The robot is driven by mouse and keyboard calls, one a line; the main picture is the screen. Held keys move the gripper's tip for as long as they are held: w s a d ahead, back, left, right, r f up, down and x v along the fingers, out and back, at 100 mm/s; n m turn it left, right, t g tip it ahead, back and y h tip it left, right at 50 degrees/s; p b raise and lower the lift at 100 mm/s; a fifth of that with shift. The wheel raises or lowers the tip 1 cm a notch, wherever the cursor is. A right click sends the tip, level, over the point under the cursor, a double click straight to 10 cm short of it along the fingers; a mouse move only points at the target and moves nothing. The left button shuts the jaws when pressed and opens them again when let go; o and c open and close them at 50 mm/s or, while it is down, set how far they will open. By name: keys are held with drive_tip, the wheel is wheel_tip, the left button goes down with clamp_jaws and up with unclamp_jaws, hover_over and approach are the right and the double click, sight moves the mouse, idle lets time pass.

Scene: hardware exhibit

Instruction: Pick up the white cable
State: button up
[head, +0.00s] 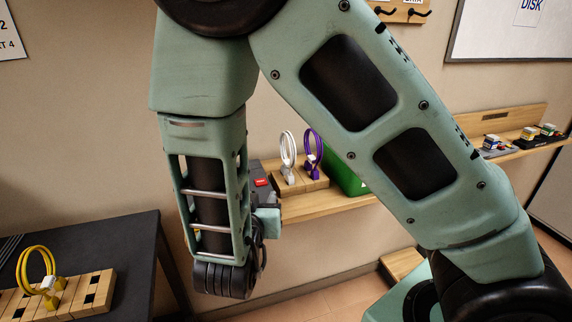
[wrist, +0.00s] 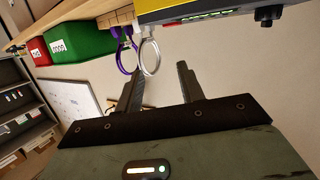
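The white cable (head: 287,150) is a looped lead standing upright on a wooden block on the wall shelf, just left of a purple cable (head: 312,146). In the wrist view the white cable's loop (wrist: 157,58) appears just beyond my fingertips, nearer the left finger, its lower end showing between the tips. I cannot tell the exact depth between them. My gripper (wrist: 160,67) is open, with a clear gap and nothing held. In the head view my arm hangs left of the shelf, and my fingers cannot be made out there.
The purple cable (wrist: 126,58) is close beside the white one. A green bin (head: 347,177) is right of the cables; a red bin (wrist: 38,50) shows in the wrist view. A dark device with green lights (wrist: 205,16) borders the cables. A yellow cable (head: 38,268) stands at lower left.

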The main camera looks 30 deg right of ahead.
drive_tip(key=s+d+r+h, duration=0.1)
drive_tip(key=d+r+h, duration=0.1)
drive_tip(key=d+h, duration=0.1)
drive_tip(key=p, duration=0.3)
approach(292, 155)
drive_tip(key=shift+m, duration=0.4)
drive_tip(key=x, duration=0.4)
drive_tip(key=shift+w+d, duration=0.2)
drive_tip(key=shift+w, duration=0.05)
drive_tip(key=p+x, duration=0.1)
drive_tip(key=x, duration=0.4)
drive_tip(key=shift+d+r+p, duration=0.2)
drive_tip(key=shift+p, duration=0.15)
drive_tip(key=shift+w+d+f, duration=0.15)
drive_tip(key=shift+w+d, duration=0.15)
drive_tip(key=shift+w, duration=0.05)
clamp_jaws()
